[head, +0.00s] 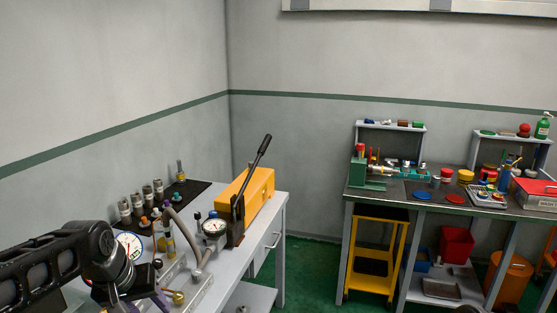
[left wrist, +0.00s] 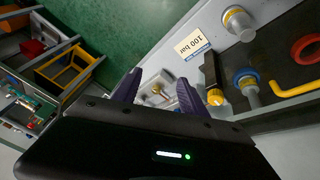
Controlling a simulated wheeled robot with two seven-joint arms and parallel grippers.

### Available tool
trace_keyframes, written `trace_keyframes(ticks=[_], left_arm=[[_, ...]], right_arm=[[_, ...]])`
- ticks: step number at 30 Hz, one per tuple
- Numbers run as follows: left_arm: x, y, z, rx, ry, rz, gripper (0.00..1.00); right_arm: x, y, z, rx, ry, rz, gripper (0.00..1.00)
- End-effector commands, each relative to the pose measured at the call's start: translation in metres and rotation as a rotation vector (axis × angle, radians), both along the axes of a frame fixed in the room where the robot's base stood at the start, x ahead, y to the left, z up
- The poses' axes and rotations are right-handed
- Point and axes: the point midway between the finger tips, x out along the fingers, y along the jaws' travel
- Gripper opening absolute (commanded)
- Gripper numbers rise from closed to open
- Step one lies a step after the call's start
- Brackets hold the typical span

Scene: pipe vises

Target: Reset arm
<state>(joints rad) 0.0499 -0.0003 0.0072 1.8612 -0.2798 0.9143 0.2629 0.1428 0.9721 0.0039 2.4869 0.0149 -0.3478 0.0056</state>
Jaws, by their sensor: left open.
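My left arm comes in from the left in the head view, and my left gripper (head: 140,298) hangs at the bottom edge over the near part of the grey bench (head: 262,211). In the left wrist view the two purple fingers of my left gripper (left wrist: 155,80) are apart, with nothing held between them. Behind the gap lies a pale metal block with a brass fitting (left wrist: 156,89), apart from the fingers as far as I can tell. My right gripper is in neither view.
A yellow pump (head: 260,190) with an upright black lever, a gauge (head: 214,226) and a curved grey hose (head: 184,233) stand on the bench. Several fittings line a black mat (head: 186,190). A second workbench (head: 460,207) stands right, with green floor (head: 312,268) between.

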Motion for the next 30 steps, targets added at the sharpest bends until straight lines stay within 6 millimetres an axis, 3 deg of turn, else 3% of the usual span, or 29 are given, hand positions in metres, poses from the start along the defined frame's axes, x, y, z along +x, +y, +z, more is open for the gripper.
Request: trace_keyframes(ticks=[5,8,11,15,19,24,27,30], left_arm=[[0.030,-0.045,-0.072,-0.055,-0.090,-0.078,0.50],[0.033,-0.080,-0.141,-0.100,-0.124,-0.115,0.50],[0.014,-0.113,-0.217,-0.138,-0.126,-0.131,0.50],[-0.044,-0.148,-0.310,-0.172,-0.070,-0.125,0.50],[-0.119,-0.171,-0.375,-0.192,0.042,-0.117,0.50],[-0.204,-0.190,-0.419,-0.221,0.218,-0.127,0.50],[-0.231,-0.197,-0.432,-0.232,0.280,-0.136,0.50],[-0.242,-0.199,-0.438,-0.237,0.306,-0.138,0.50]], right_arm=[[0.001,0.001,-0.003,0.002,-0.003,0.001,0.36],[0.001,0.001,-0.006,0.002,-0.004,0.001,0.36],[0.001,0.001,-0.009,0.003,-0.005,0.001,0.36],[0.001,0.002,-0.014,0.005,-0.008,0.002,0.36],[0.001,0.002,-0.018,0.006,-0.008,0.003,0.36],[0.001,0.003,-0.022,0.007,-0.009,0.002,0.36],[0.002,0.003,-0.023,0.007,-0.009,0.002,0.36],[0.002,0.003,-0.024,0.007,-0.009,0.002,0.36]])
